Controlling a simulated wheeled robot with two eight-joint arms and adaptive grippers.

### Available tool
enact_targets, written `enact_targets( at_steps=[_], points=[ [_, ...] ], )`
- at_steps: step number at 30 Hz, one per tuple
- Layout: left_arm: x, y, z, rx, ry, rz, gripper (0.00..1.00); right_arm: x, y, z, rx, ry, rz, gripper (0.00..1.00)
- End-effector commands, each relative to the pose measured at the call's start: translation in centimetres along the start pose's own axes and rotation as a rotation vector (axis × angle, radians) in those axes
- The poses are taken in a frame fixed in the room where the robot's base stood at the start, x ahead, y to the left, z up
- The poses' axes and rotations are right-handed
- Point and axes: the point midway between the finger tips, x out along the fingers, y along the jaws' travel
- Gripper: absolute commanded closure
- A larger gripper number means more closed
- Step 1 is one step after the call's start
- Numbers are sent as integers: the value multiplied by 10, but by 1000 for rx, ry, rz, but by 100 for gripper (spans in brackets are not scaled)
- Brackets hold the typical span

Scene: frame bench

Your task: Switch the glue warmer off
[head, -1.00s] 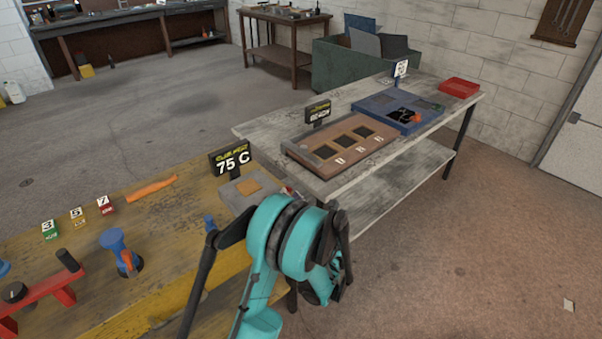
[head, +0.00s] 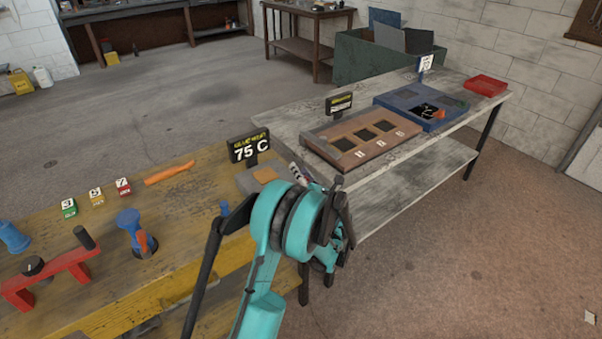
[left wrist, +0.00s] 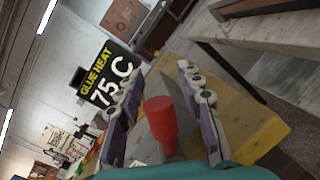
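The glue warmer (head: 247,184) is a grey block with an orange patch on top, at the right end of the yellow bench. Its sign (head: 249,148) reads 75 C; in the left wrist view the sign (left wrist: 107,78) reads GLUE HEAT 75 C. My left gripper (left wrist: 159,75) is open, its two fingers spread on either side of a red cylindrical knob (left wrist: 161,118) at the warmer. I cannot tell whether a finger touches the knob. In the head view my teal left arm hides the knob and most of the gripper. My right gripper is not in view.
The yellow bench (head: 190,215) holds a blue-and-orange tool (head: 135,232), a red frame (head: 50,276), numbered blocks (head: 96,197) and an orange strip (head: 169,172). A grey table (head: 290,128) with a brown tray (head: 338,151) and blue tray (head: 400,97) stands behind right.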

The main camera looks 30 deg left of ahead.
Motion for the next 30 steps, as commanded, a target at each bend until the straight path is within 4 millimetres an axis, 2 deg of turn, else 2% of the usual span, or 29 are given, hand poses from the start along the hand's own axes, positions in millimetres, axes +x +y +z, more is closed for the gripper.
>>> enact_targets(
  at_steps=[1,4,20,30],
  points=[
    [0,0,0,0,0,0,74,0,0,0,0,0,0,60],
    [0,0,0,0,0,0,100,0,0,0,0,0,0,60],
    [-1,2,0,-26,-4,3,100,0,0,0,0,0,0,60],
    [-3,15,0,-220,-36,29,100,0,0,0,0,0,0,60]
  ],
)
